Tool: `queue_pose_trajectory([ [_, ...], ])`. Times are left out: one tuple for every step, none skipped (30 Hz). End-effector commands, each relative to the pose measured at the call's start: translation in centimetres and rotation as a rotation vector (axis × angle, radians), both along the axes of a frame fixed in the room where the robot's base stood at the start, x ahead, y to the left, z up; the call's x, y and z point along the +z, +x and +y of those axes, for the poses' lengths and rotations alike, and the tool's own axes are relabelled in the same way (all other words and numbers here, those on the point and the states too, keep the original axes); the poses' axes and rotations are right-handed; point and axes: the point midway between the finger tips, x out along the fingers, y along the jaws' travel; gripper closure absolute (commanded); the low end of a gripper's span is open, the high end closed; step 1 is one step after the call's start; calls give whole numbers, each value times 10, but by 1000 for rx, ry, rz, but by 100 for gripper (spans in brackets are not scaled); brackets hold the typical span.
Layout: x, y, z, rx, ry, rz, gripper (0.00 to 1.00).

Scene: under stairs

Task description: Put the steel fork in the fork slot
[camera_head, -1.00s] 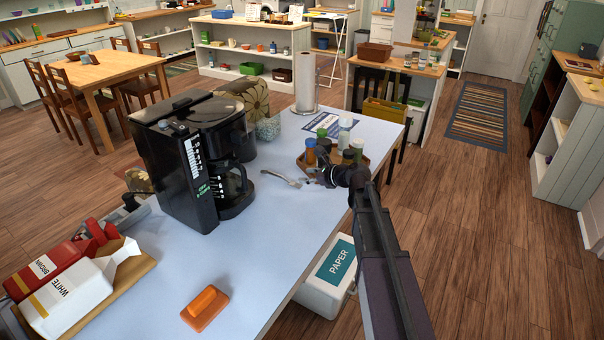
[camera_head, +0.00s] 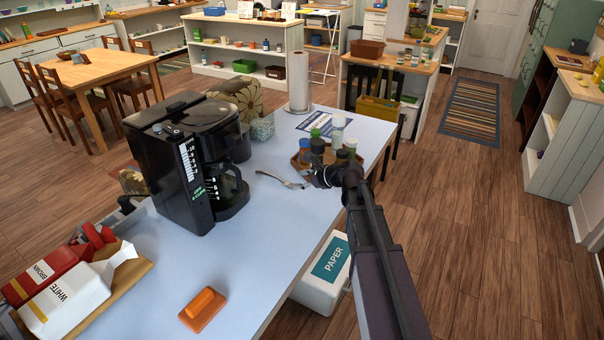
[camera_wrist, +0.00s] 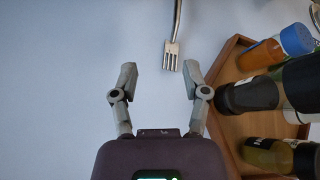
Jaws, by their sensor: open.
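The steel fork (camera_head: 280,179) lies on the light blue table (camera_head: 262,232), between the coffee maker and a wooden tray of bottles. In the wrist view the fork (camera_wrist: 173,48) shows at the top, its tines toward my gripper (camera_wrist: 158,78). My gripper is open and empty, its two fingers spread, with the fork's tines just beyond the fingertips and a little toward the right one. In the head view my gripper (camera_head: 314,178) is dark and small beside the tray, by the fork's tine end. I cannot make out a fork slot in either view.
The wooden tray (camera_wrist: 222,128) with several bottles stands close to my right finger. A black coffee maker (camera_head: 172,170) stands left of the fork. An orange block (camera_head: 203,309) lies near the front edge. The table's middle is clear.

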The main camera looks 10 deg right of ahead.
Motion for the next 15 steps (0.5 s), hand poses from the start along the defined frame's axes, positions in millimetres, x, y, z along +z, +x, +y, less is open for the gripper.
queue_pose_trajectory([
  [10,-10,2,37,-53,-17,41],
  [11,-15,3,64,-89,-29,41],
  [14,-23,4,105,-143,-46,41],
  [16,-29,5,138,-185,-60,41],
  [17,-36,6,174,-229,-73,41],
  [20,-45,6,224,-289,-94,41],
  [22,-52,7,264,-335,-107,41],
  [23,-58,7,305,-381,-120,41],
  [26,-68,6,362,-441,-138,41],
  [28,-75,5,405,-486,-150,41],
  [30,-82,4,450,-530,-163,41],
  [33,-92,3,509,-586,-178,41],
  [35,-99,2,555,-627,-188,41],
  [37,-106,0,602,-667,-200,41],
  [40,-115,-1,665,-718,-213,41],
])
